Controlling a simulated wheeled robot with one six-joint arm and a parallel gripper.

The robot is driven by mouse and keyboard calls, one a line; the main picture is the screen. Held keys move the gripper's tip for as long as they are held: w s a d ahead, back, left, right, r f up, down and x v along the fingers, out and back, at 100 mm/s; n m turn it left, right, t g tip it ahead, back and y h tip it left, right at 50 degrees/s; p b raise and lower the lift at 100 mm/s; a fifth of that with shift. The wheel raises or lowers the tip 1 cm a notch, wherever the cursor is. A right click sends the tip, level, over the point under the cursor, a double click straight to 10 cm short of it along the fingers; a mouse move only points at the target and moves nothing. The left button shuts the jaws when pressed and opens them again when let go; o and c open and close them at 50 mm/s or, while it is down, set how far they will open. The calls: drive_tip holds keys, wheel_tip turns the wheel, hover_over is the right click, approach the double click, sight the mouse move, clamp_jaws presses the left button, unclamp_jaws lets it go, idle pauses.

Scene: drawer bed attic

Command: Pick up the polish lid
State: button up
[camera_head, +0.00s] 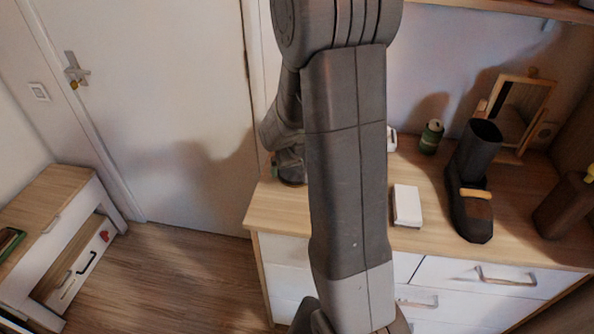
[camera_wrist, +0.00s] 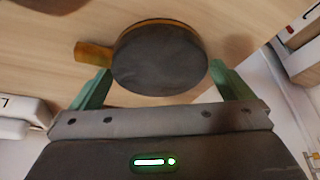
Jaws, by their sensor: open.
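The polish lid (camera_wrist: 160,55) appears in the wrist view as a round, dark disc with a brown-gold rim. An orange-brown tab (camera_wrist: 92,52) sticks out at its left. My gripper (camera_wrist: 159,68) is open, with one green finger at each side of the disc. Whether the fingers touch it I cannot tell. In the head view my gripper (camera_head: 289,168) is low over the left end of the wooden dresser top (camera_head: 275,208), partly behind my arm. I cannot make out the lid there.
A white box (camera_head: 406,205), a green can (camera_head: 431,137), a dark boot (camera_head: 470,195) and a framed mirror (camera_head: 521,112) stand on the dresser to the right. A door (camera_head: 150,120) is behind on the left. A low drawer bench (camera_head: 60,230) stands at far left, with open floor between.

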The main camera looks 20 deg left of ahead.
drive_tip(key=c, duration=0.7)
drive_tip(key=shift+r, duration=0.1)
drive_tip(key=shift+c, duration=0.2)
